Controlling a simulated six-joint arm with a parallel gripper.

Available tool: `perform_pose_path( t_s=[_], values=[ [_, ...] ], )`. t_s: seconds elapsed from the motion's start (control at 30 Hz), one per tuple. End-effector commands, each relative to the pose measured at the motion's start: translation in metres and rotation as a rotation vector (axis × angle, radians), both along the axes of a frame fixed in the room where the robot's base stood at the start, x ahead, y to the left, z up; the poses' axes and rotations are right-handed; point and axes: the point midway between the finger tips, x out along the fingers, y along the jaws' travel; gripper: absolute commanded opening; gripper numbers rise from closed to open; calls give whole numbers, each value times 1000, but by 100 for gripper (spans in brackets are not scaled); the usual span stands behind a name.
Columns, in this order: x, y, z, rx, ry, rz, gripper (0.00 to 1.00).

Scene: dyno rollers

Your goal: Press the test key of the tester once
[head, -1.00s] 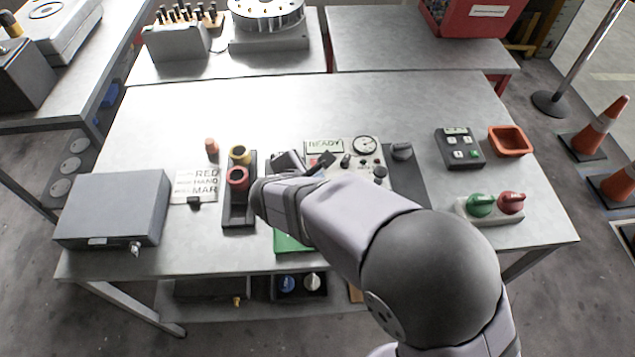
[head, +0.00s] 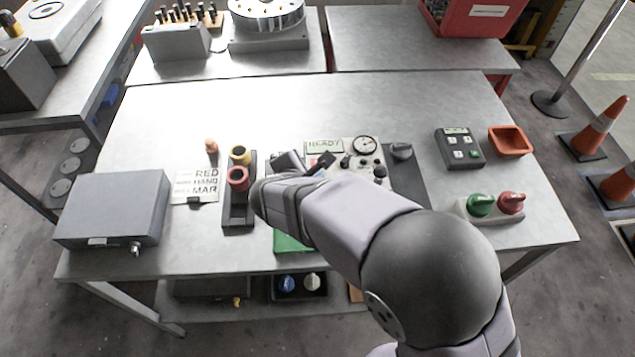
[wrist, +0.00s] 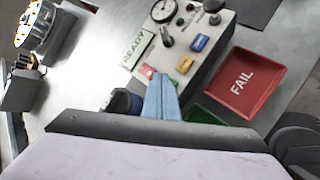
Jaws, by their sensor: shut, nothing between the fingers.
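The tester (head: 345,147) is a pale box in the middle of the table, with a display (head: 324,146) reading READY and a round gauge (head: 365,145). In the wrist view its top shows a red key (wrist: 148,71), a yellow key (wrist: 184,65) and a blue key (wrist: 199,42); I cannot read which is the test key. My gripper (wrist: 160,78) is shut and empty, its light-blue fingertips over the tester's near edge, close beside the red key. I cannot tell whether they touch anything. In the head view my arm partly hides the tester.
A red FAIL tray (wrist: 242,83) and a green tray (wrist: 205,108) lie beside the tester. A dark holder with yellow and red rings (head: 238,215) stands to the left.

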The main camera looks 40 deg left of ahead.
Motion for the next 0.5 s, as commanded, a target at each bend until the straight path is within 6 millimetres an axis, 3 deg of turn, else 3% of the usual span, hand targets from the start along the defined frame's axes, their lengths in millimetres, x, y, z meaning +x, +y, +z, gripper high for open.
perform_pose_path(
  t_s=[0.5],
  values=[
    [0,0,-9,0,0,0,0]
  ],
)
